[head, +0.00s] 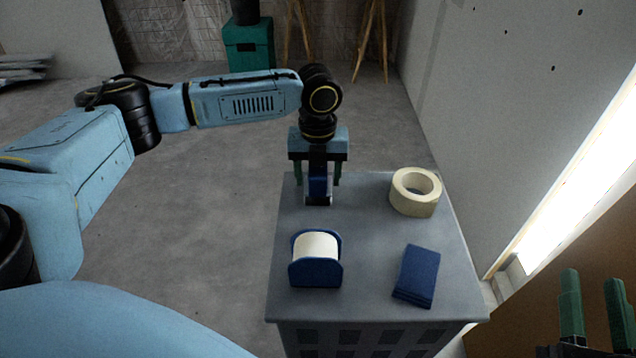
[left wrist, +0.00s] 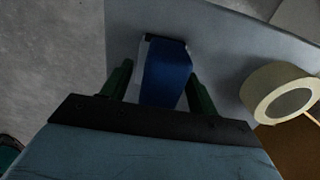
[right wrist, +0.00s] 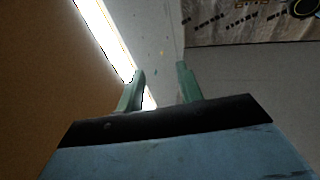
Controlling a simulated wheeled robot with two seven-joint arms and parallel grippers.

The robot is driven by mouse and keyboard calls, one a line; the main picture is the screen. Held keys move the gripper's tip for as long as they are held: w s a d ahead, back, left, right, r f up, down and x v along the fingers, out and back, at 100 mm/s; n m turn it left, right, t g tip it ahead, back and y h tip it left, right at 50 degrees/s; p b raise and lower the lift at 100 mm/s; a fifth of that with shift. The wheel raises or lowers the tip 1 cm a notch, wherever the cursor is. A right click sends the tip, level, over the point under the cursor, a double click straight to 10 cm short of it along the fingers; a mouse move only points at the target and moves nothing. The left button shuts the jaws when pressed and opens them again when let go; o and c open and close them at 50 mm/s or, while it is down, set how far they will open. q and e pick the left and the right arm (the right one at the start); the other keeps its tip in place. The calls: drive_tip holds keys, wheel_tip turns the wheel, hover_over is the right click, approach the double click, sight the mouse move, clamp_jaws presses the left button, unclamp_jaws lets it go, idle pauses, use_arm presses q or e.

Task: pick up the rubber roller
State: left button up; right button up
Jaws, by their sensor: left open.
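A white cylinder in a blue frame (head: 316,248) stands at the near left of the grey table; it looks like the rubber roller. A narrow blue piece with a grey-white edge (head: 318,190) stands at the table's far left; it also shows in the left wrist view (left wrist: 167,75). I cannot tell exactly what this piece is. My left gripper (head: 317,183) points down over it, open, with one finger on each side and gaps between. My right gripper (head: 592,278) is open and empty, off the table at the lower right; its fingers show in the right wrist view (right wrist: 160,75).
A cream tape roll (head: 405,203) sits at the table's (head: 366,232) far right. A dark blue folded pad (head: 418,273) lies at the near right. The table's middle is clear. A pale wall (head: 500,110) and a brown panel (head: 540,300) stand to the right.

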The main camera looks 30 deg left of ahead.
use_arm(q)
drive_tip(key=c, duration=1.2)
drive_tip(key=shift+c, duration=0.2)
drive_tip(key=shift+r, duration=0.2)
use_arm(e)
drive_tip(key=shift+f, duration=0.1)
